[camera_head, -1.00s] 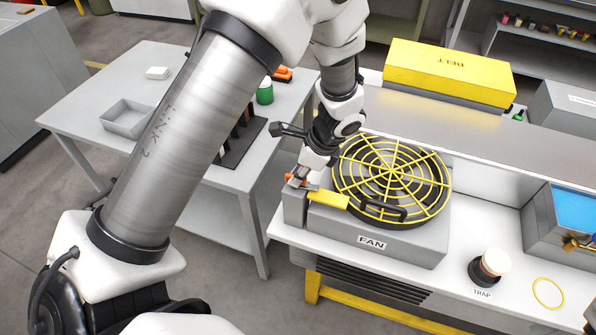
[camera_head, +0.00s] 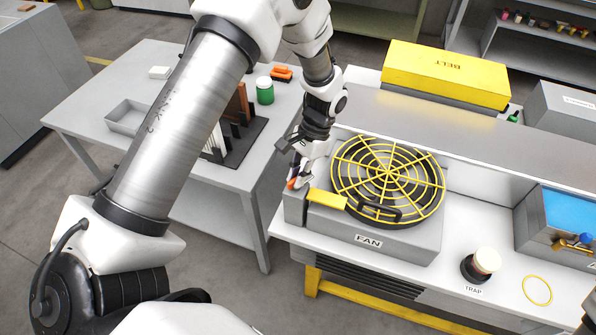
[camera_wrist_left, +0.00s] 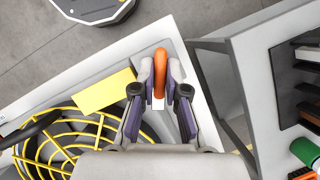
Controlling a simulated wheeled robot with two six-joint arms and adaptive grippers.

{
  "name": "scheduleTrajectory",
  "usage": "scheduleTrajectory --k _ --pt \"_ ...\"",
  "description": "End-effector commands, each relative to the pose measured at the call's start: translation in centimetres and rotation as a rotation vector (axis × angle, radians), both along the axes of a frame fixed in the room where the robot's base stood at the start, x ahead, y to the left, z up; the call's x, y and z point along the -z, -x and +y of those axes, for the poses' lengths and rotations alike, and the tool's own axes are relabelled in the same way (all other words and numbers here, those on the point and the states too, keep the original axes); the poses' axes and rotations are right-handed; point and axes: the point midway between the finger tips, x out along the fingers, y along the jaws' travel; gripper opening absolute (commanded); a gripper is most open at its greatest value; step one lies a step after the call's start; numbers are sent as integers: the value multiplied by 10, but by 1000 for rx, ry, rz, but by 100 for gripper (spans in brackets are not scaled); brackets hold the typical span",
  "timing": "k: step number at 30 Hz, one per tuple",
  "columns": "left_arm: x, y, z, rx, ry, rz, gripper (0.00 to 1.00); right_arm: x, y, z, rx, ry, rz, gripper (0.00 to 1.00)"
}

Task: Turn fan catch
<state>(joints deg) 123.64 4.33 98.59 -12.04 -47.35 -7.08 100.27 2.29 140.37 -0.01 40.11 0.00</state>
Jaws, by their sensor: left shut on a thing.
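The grey fan box (camera_head: 380,240), labelled FAN, has a round yellow wire guard (camera_head: 388,172) with a dark handle on top. A yellow tab (camera_head: 327,199) lies at the guard's left side. The orange fan catch (camera_head: 292,184) is at the box's left end, mostly hidden by my gripper in the head view. My left gripper (camera_head: 299,178) reaches down over it. In the left wrist view, the orange catch (camera_wrist_left: 160,68) is between the fingertips, beside the yellow tab (camera_wrist_left: 103,92). My left gripper is shut on it. My right gripper is not in view.
A yellow BELT box (camera_head: 447,75) stands behind the fan. A TRAP jar (camera_head: 481,264) and a yellow ring (camera_head: 537,290) are to its right. A side table (camera_head: 190,75) with a tray, a rack and a green can is at the left, across a gap.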

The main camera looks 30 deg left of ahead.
Motion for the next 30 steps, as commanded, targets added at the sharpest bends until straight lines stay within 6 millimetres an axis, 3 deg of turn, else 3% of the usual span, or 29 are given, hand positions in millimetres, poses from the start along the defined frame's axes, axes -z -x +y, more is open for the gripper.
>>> scheduleTrajectory --k 15,30 --pt "-3 -2 2 -399 1 -7 0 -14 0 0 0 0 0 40" --pt "-2 -2 3 -495 0 -7 0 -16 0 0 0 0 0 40"
